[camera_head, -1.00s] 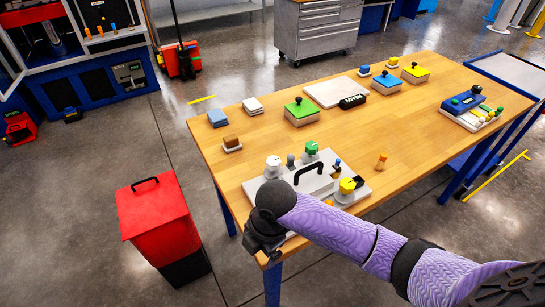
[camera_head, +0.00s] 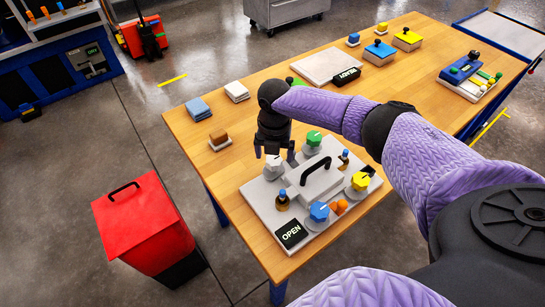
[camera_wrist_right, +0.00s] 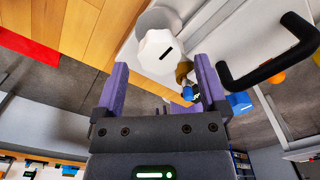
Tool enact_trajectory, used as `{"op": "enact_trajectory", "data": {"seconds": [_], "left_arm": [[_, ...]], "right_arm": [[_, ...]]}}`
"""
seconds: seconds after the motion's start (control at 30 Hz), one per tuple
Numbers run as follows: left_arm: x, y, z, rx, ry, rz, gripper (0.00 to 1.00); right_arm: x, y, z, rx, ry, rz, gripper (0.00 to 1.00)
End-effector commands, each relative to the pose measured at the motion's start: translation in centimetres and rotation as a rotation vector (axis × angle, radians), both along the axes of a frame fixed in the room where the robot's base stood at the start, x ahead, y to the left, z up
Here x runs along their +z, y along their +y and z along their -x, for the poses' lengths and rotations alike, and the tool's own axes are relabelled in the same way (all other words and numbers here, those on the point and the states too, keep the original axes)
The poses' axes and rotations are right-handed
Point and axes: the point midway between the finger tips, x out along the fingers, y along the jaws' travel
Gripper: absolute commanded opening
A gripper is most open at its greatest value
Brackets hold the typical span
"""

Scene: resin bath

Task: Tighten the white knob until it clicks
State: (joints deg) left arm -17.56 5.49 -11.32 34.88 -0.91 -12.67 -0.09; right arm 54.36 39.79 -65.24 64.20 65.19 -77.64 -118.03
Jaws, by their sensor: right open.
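The white knob (camera_head: 274,166) stands on the left of a pale board (camera_head: 256,196). In the right wrist view the white knob (camera_wrist_right: 160,55), with a dark slot mark on its top, lies just beyond the fingertips, between their lines. My right gripper (camera_head: 274,152) points down over the knob and hides part of its back. Its fingers (camera_wrist_right: 161,75) are apart with nothing held; I cannot tell whether they touch the knob. My left gripper is not in view.
The board also carries green (camera_head: 313,139), yellow (camera_head: 360,181) and blue (camera_head: 319,211) knobs, a black handle (camera_head: 316,171), small bottles and an OPEN sign (camera_head: 291,234). A red bin (camera_head: 140,222) stands left of the table. The table behind the board holds several blocks.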

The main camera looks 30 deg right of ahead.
Motion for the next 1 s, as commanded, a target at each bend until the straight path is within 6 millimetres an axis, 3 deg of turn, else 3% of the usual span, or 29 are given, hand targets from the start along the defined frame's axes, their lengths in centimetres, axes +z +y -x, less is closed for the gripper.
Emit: {"op": "enact_trajectory", "data": {"seconds": [0.13, 0.4, 0.83, 1.0], "left_arm": [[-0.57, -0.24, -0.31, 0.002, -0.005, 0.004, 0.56], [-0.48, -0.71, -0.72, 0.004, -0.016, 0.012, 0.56], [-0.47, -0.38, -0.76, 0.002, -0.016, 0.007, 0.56], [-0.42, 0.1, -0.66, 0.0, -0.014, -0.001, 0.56]], "right_arm": [[-1.7, 0.03, 0.03, 0.0, 0.001, 0.0, 0.92], [-1.78, 0.03, 0.01, 0.0, -0.001, -0.001, 0.9], [-1.76, 0.02, 0.01, -0.001, 0.0, 0.0, 0.0], [-1.74, 0.01, 0.02, -0.01, 0.0, 0.0, 0.0]]}}
